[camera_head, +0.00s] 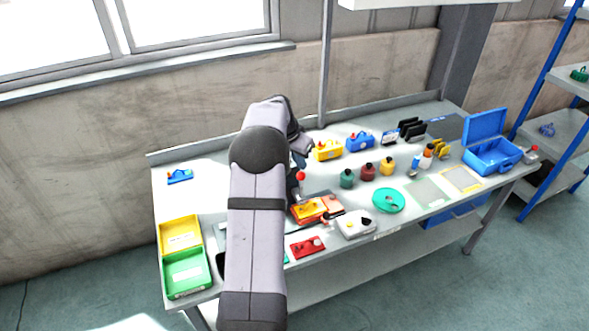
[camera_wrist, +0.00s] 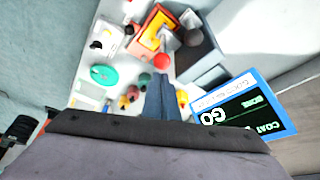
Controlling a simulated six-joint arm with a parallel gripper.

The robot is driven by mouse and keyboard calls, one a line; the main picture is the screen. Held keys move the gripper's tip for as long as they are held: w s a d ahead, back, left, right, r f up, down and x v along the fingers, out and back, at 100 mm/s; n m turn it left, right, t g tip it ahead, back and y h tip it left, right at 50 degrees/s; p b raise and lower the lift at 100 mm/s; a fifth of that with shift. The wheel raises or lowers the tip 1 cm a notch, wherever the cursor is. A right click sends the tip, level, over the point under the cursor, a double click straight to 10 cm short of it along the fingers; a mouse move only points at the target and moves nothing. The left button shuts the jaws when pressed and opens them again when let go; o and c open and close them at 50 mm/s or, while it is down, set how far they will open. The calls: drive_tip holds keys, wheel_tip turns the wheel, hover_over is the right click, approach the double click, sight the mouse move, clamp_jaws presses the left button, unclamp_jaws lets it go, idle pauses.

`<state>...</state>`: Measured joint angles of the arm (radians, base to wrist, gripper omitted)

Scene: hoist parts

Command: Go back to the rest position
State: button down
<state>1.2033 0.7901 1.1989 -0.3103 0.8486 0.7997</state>
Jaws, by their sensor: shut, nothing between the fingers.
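My arm reaches up and over the bench in the head view and hides part of it. My gripper (camera_head: 300,160) shows only partly behind the arm, above the bench top. In the wrist view my gripper (camera_wrist: 161,80) shows its narrow grey-blue fingers together, with nothing held. A red ball knob (camera_head: 301,176) shows just below it in the head view, and in the wrist view the knob (camera_wrist: 161,61) appears just beyond the fingertips. The knob's mount is mostly hidden. An orange box with parts (camera_head: 307,211) lies on the bench nearby.
The bench (camera_head: 205,202) holds yellow (camera_head: 180,235) and green (camera_head: 186,272) bins, several small bottles (camera_head: 367,171), a teal dish (camera_head: 389,200) and an open blue case (camera_head: 492,157). A blue-framed screen (camera_wrist: 245,107) is close right of my fingers in the wrist view.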

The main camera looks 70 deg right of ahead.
drive_tip(key=w+a+r+n+t+y, duration=0.1)
drive_tip(key=w+a+n, duration=0.5)
drive_tip(key=w+a, duration=0.9)
drive_tip(key=w+a+n+t+y, duration=0.1)
drive_tip(key=a+n, duration=0.2)
drive_tip(key=a, duration=0.6)
drive_tip(key=w+a+n, duration=0.2)
drive_tip(key=a, duration=0.7)
drive_tip(key=s+a+f+n+y, duration=0.1)
drive_tip(key=s+a+n, duration=0.4)
drive_tip(key=a, duration=0.7)
drive_tip(key=s+a+f+n+y, duration=0.1)
drive_tip(key=s+a+n, duration=0.4)
drive_tip(key=a, duration=0.8)
drive_tip(key=shift+s+a+f+g, duration=0.35)
drive_tip(key=shift+s+f, duration=0.3)
drive_tip(key=shift+s, duration=0.55)
drive_tip(key=c, duration=2.5)
unclamp_jaws()
